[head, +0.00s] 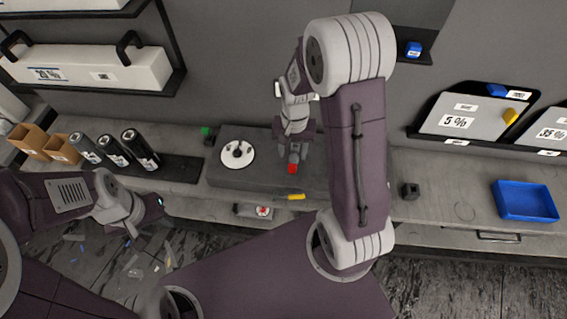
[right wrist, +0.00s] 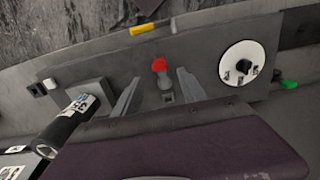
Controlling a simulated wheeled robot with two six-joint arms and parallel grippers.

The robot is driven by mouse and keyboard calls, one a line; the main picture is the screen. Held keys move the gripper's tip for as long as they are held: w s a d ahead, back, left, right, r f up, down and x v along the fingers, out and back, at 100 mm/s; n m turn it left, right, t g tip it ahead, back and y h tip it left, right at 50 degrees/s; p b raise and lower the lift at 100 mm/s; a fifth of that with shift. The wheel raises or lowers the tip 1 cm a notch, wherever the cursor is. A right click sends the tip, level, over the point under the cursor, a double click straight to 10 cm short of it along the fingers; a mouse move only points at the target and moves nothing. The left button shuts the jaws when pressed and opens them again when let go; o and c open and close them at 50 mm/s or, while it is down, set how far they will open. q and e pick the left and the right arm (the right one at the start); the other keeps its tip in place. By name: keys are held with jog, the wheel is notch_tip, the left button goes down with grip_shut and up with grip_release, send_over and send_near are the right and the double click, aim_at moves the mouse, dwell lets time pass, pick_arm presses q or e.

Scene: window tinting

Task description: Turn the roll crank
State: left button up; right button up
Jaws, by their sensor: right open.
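A red knob (head: 292,169) on a grey stem, apparently the roll crank's handle, stands on the dark grey bench plate. In the right wrist view the red knob (right wrist: 159,65) lies between the two fingers of my right gripper (right wrist: 158,88), near their tips. The fingers are apart, with visible gaps to the knob and stem. In the head view my right gripper (head: 291,155) is above the plate, partly hidden by its own arm. A black roll with a white label (right wrist: 75,115) lies beside it in the wrist view. My left gripper (head: 145,215) hangs in front of the bench; its finger gap is unclear.
A white disc (head: 238,154) with a black centre sits left of the knob. A yellow tool (head: 296,197) lies at the plate's front edge. Several black rolls (head: 140,148) stand at left. A blue tray (head: 525,201) and small black block (head: 410,191) are at right.

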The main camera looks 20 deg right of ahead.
aim_at(292, 165)
jog(key=shift+d+f, duration=0.15)
jog(key=shift+d, duration=0.05)
jog(key=shift+f, duration=0.4)
notch_tip(292, 165, down, 7)
jog(key=shift+a+f+p, duration=0.1)
jog(key=shift+f+p, duration=0.1)
jog(key=shift+p, duration=0.35)
jog(key=shift+w+f, duration=0.1)
jog(key=shift+f, duration=0.3)
jog(key=shift+r, duration=0.1)
grip_shut()
